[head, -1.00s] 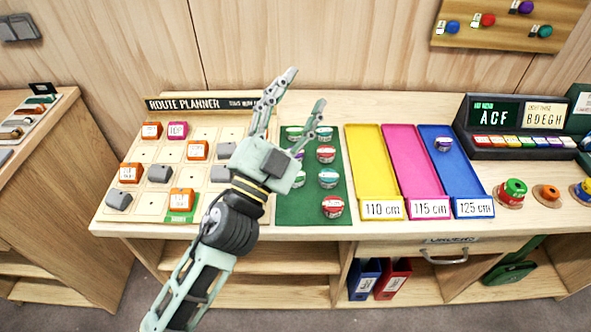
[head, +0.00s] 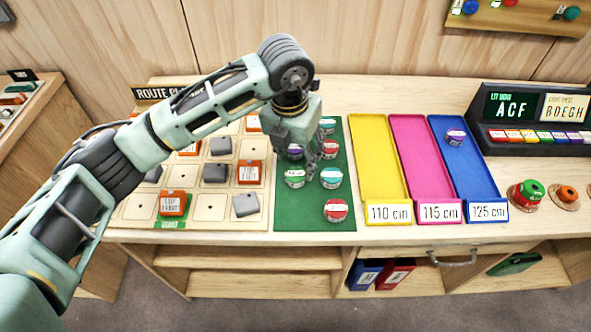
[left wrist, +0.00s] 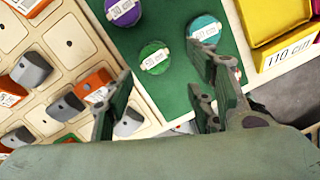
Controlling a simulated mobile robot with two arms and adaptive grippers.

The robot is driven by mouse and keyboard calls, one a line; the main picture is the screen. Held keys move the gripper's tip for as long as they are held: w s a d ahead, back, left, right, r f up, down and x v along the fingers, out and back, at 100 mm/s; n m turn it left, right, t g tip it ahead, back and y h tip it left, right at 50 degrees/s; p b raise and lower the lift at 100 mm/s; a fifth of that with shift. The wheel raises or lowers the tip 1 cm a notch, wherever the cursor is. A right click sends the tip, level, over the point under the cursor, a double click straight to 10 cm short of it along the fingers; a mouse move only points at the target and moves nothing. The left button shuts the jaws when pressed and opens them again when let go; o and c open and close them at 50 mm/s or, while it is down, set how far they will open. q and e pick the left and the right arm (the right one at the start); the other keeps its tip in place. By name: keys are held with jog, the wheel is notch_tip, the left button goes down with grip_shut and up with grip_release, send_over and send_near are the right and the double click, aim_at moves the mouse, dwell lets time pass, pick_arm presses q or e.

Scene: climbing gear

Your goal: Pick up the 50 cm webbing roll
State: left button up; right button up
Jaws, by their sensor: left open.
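Several small webbing rolls lie on a green mat (head: 290,217). A green roll (head: 294,179) is near the mat's left edge; in the left wrist view (left wrist: 155,57) its label seems to read 50 cm. A teal roll (head: 331,177) is to its right, a red roll (head: 336,210) nearer the front edge and a purple roll (left wrist: 122,11) behind it. My left gripper (head: 311,166) points down over the mat, open and empty, just behind and above the green roll. In the left wrist view its fingers (left wrist: 163,72) are spread either side of that roll, apparently not touching it.
Yellow (head: 378,172), pink (head: 425,172) and blue (head: 468,180) trays stand right of the mat; a purple roll lies in the blue one. The route planner board (head: 206,209) with orange and grey blocks is left, under my left arm.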

aim_at(293, 173)
pick_arm(q)
jog(key=shift+w+a+f, duration=0.2)
jog(key=shift+a, duration=0.15)
jog(key=f, duration=0.2)
jog(key=f+p, duration=0.1)
jog(key=f, duration=0.1)
jog(key=f+p, duration=0.1)
jog(key=f, duration=0.1)
jog(key=shift+w+a+f, duration=0.1)
jog(key=shift+w+f, duration=0.05)
jog(key=shift+w, duration=0.2)
jog(key=shift+w+f, duration=0.1)
jog(key=shift+f, duration=0.25)
jog(key=c, duration=1.1)
